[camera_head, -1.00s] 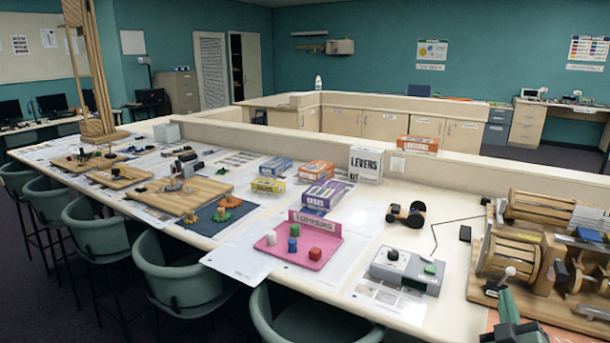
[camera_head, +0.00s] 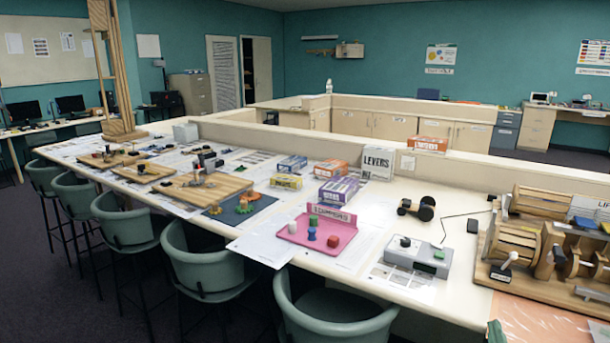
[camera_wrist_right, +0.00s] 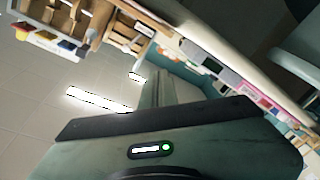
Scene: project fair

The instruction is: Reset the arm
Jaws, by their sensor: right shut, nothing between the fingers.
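My right gripper (camera_head: 496,333) shows only as a small green piece at the bottom edge of the head view, low at the right in front of the long table (camera_head: 425,325). It is shut and holds nothing. Most of my right arm is out of the head view. In the right wrist view, a grey-green part of my own arm with a small green light fills the lower half. My left gripper is not in view.
A wooden roller machine (camera_head: 520,265) stands on the table close to my right gripper. A grey box with knobs (camera_head: 418,257), a pink tray (camera_head: 345,240) and several kit boxes lie farther left. Green chairs (camera_head: 330,318) line the near side.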

